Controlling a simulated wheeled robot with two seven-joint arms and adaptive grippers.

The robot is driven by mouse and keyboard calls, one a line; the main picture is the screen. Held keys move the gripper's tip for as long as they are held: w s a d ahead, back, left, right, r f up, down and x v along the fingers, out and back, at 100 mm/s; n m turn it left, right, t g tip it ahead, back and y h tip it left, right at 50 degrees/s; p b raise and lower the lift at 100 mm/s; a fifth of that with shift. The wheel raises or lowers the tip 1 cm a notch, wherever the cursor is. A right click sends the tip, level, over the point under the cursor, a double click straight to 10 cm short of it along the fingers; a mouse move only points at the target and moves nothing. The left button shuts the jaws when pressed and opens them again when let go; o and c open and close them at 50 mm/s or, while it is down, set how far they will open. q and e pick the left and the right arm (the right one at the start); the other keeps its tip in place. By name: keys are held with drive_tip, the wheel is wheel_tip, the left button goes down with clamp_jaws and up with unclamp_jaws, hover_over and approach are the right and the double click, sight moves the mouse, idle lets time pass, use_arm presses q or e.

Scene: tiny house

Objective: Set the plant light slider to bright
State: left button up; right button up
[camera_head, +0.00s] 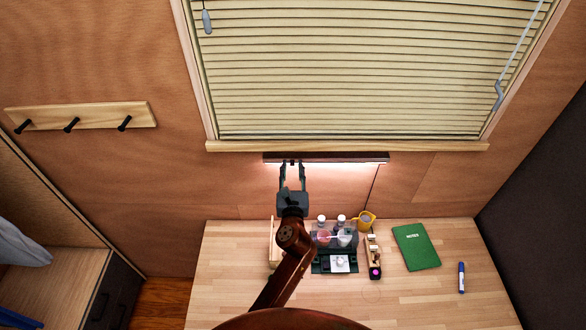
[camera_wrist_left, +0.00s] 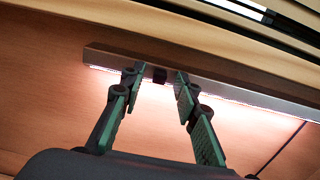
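The plant light (camera_head: 345,158) is a dark bar under the window sill, lit pinkish-white along its underside. It also shows in the left wrist view (camera_wrist_left: 240,92). A small black slider knob (camera_wrist_left: 160,75) sits on the bar's front face, toward its left end. My left gripper (camera_head: 292,167) is raised to the bar. In the left wrist view its green-padded fingers (camera_wrist_left: 156,78) are apart, one on each side of the knob, with gaps visible. I cannot tell whether the fingertips touch the bar. My right gripper is not in view.
A cord (camera_head: 373,190) hangs below the bar's right end. Window blinds (camera_head: 350,70) are above.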

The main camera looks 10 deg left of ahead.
use_arm(q)
drive_tip(key=shift+c, duration=0.6)
clamp_jaws()
